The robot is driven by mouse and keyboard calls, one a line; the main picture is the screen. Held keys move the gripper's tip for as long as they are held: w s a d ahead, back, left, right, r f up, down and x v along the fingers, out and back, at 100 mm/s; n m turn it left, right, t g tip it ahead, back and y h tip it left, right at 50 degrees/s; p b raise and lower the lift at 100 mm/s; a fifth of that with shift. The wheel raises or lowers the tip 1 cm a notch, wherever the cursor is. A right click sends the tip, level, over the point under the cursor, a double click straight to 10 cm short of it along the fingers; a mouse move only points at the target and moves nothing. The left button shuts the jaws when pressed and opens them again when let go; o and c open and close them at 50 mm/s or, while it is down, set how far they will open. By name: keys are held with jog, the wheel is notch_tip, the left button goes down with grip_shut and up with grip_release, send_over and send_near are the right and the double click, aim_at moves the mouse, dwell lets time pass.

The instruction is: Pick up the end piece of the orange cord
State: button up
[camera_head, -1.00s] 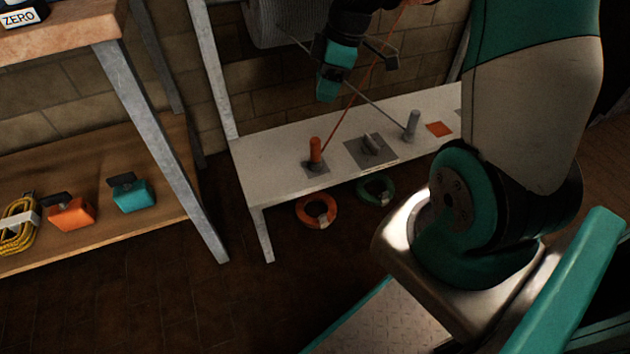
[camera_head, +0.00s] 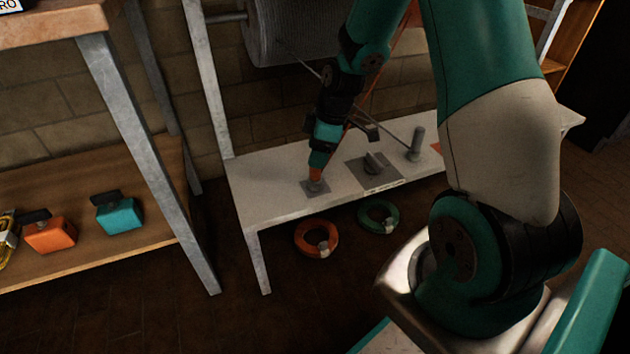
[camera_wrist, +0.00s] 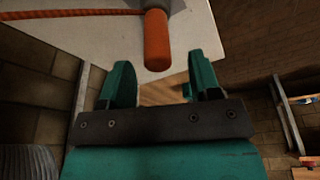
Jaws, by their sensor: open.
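The end piece of the orange cord is an orange cylinder (camera_head: 316,173) standing upright on a grey plate (camera_head: 309,190) on the white bench. In the wrist view the end piece (camera_wrist: 157,40) shows ahead of my fingertips, between their lines, with the orange cord (camera_wrist: 70,14) running off to the left. My gripper (camera_wrist: 155,75) is open, with nothing between its teal fingers. In the head view my gripper (camera_head: 319,158) is at the upper part of the end piece and hides its top. I cannot tell whether they touch.
A grey post (camera_head: 417,143) and a grey block on a plate (camera_head: 375,163) stand farther right on the bench (camera_head: 270,205). A grey drum (camera_head: 300,30) hangs behind. Orange (camera_head: 317,238) and green (camera_head: 378,216) rings lie on the floor below.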

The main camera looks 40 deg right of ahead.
aim_at(310, 176)
jog(key=b+x, duration=0.2)
jog(key=x, duration=0.3)
jog(key=shift+d+b, duration=0.15)
jog(key=shift+b, duration=0.25)
grip_shut()
jog(key=shift+r, duration=0.1)
